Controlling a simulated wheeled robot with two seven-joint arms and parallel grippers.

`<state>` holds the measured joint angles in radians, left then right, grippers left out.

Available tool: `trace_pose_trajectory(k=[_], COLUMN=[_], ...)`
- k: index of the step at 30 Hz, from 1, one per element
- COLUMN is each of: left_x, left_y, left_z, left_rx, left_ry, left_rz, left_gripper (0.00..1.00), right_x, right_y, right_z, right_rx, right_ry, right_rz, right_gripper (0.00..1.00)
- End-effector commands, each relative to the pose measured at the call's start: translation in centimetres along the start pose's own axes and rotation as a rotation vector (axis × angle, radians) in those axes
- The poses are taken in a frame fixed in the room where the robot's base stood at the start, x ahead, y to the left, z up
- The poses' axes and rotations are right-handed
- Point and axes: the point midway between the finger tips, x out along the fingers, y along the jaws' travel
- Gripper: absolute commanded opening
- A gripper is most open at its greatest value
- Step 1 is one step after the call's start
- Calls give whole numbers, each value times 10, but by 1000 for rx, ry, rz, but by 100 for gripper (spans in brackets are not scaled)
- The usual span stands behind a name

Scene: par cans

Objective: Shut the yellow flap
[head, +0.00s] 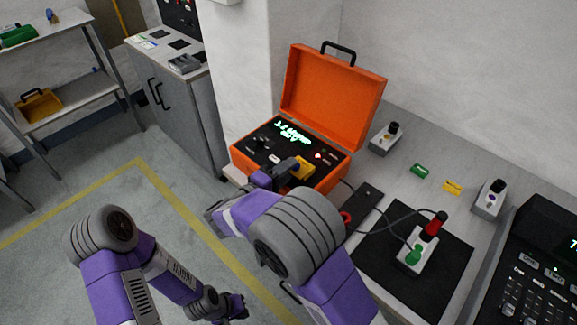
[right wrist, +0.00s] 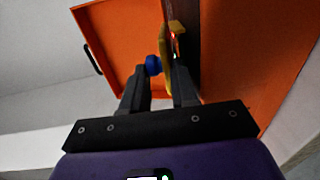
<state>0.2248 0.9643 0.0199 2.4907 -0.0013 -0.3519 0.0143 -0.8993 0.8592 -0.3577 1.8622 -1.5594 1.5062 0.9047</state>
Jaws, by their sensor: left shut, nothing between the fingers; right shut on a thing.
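The yellow flap (head: 303,169) is on the dark panel of the open orange case, near its front edge. In the right wrist view the yellow flap (right wrist: 165,75) stands out from the panel, with a blue knob (right wrist: 153,65) on its side. My right gripper (head: 284,172) is at the flap, and in its wrist view its fingers (right wrist: 160,88) lie on either side of the flap and knob. The exact contact is partly hidden. My left gripper (head: 238,306) is shut and empty, low over the floor, away from the case.
The orange case (head: 335,98) stands open on a bench, lid raised at the back, its panel showing lit green text. Shelves stand left.

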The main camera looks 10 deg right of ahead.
Motion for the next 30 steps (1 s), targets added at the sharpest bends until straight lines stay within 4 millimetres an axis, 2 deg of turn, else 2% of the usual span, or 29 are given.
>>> trace_pose_trajectory(k=[7,22,23,24,26,30], left_x=[0,0,0,0,0,0], left_y=[0,0,0,0,0,0], left_z=[0,0,0,0,0,0], left_rx=[0,0,0,0,0,0], left_ry=[0,0,0,0,0,0], left_rz=[0,0,0,0,0,0], left_gripper=[0,0,0,0,0,0], right_x=[0,1,1,1,1,0], right_y=[-2,-2,-2,-2,-3,-5], right_z=[0,0,0,0,0,0], right_rx=[4,5,5,5,4,1], right_ry=[-1,-3,-3,-2,-2,-2], right_rz=[79,94,94,94,92,88], right_gripper=[0,0,31,38,45,45])
